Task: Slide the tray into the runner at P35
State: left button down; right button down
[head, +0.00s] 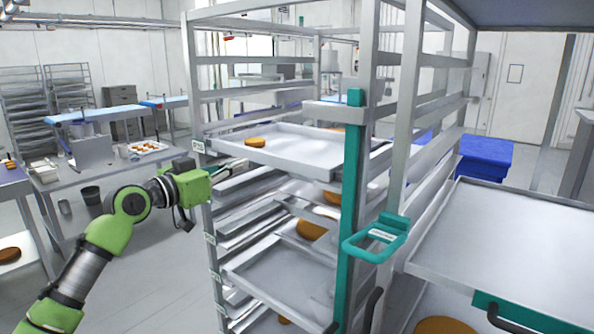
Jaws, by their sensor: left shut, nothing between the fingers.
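A shallow grey metal tray (315,152) sits in an upper level of the open rack (201,100), with one brown round (255,142) on it; part of another shows behind the upright. My left gripper (240,165) is shut and empty, its fingertips by the tray's left edge, close below its rim. I cannot tell whether they touch it. Small white labels (198,147) are on the left upright, too small to read, so I cannot tell which runner is P35. My right gripper is not in view.
Lower levels hold more trays (285,275) and rounds (311,229). A teal upright bar with a handle (377,238) stands at the rack's front. Another bare tray (520,240) juts out at right. Blue crates (485,157) stand behind. Floor at left is partly clear.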

pick_arm(q)
jog(key=b+v, duration=0.3)
jog(key=v, duration=0.8)
jog(key=shift+s, duration=0.15)
jog(key=shift+a+f, duration=0.1)
jog(key=shift+a, duration=0.05)
